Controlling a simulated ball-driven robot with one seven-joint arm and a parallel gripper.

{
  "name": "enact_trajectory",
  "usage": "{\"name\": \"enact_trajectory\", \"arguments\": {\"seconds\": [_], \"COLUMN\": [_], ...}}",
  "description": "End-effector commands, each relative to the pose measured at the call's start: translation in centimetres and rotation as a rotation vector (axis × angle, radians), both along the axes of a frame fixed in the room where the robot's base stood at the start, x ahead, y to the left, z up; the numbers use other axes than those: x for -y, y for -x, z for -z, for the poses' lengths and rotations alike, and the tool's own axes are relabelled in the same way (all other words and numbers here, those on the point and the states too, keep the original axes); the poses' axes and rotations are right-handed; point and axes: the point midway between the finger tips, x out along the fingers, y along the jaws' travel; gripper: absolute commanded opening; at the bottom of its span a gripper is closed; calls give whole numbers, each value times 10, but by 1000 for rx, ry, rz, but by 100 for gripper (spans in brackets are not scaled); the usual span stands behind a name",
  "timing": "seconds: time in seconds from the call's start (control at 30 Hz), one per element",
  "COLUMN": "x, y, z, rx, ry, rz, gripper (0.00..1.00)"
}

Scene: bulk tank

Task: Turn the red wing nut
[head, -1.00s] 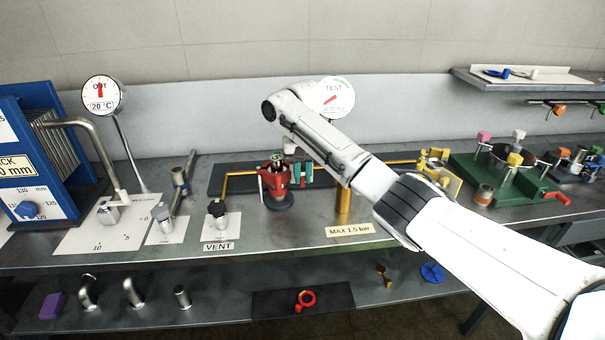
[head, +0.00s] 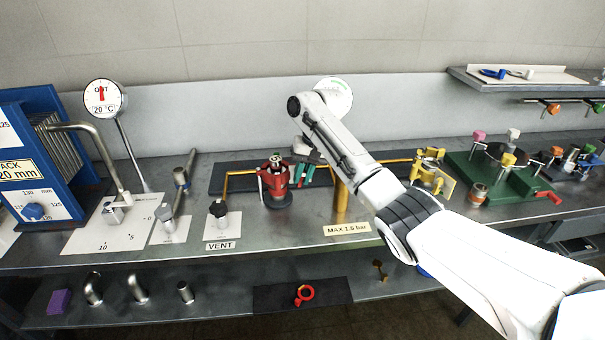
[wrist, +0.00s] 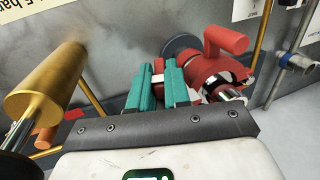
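A red fitting (head: 276,182) stands upright on the bench on a round base, with metal parts at its top. In the wrist view, the red fitting (wrist: 200,68) is right of my fingers, and a stubby red arm (wrist: 226,41) sticks out from it. I take this to be the red wing nut, but cannot tell for sure.
A brass post (head: 341,200) stands right of my gripper; its gold cylinder (wrist: 45,80) is at left in the wrist view. A black VENT knob (head: 218,210) is to the left. A gauge (head: 333,95) is behind my arm. The bench front is fairly clear.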

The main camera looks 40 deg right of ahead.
Motion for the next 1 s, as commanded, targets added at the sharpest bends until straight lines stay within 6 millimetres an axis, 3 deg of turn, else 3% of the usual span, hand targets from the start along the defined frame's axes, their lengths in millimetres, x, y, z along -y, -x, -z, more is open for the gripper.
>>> {"name": "enact_trajectory", "arguments": {"seconds": [0.23, 0.57, 1.0], "x": [0, 2, 18], "y": [0, 0, 13], "z": [0, -6, -79], "rx": [0, 1, 3], "ry": [1, 2, 1], "rz": [0, 1, 0], "gripper": [38, 38, 38]}}
